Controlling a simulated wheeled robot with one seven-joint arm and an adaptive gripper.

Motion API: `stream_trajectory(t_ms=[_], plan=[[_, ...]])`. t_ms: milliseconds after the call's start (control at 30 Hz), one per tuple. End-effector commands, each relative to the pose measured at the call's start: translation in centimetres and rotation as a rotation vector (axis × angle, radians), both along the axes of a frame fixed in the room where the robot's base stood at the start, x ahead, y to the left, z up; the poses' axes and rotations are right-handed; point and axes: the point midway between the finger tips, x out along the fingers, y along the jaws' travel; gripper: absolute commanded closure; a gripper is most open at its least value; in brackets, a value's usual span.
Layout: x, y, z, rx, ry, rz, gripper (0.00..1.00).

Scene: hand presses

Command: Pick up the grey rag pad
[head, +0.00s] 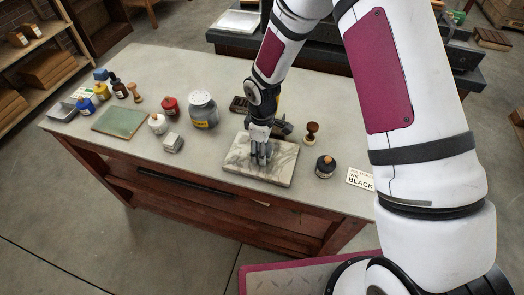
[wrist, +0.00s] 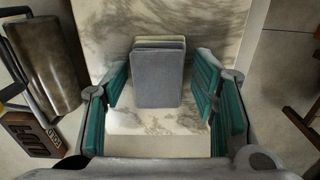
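The grey rag pad (wrist: 158,80) lies on a veined marble slab (head: 238,166) near its edge. It looks like a small flat stack, grey on top with paler layers showing at the far end. My gripper (head: 262,154) is low over the slab in the head view and hides the pad there. In the wrist view, the two teal-padded fingers stand apart, one on each side of the pad. A gap shows between the pad and each finger. The marble slab also fills the middle of the wrist view (wrist: 215,35).
A black ink bottle (head: 325,167), a wooden stamp (head: 311,133) and an ink card (head: 360,179) stand right of the slab. Left are a labelled jar (head: 203,110), a small grey block (head: 173,143) and a green plate (head: 119,121). A dark cylinder (wrist: 45,60) lies beside the slab.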

Motion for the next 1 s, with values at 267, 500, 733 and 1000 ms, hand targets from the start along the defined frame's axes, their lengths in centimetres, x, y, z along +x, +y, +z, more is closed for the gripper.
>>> stream_trajectory(t_ms=[267, 500, 733, 1000], plan=[[0.0, 0.0, 0.0, 0.000, 0.000, 0.000, 0.92], [0.0, 0.0, 0.1, 0.000, 0.000, 0.000, 0.92], [0.1, 0.0, 1.5, 0.001, -0.002, -0.001, 0.92], [-2.3, 0.3, 3.8, -0.001, 0.002, 0.005, 0.92]])
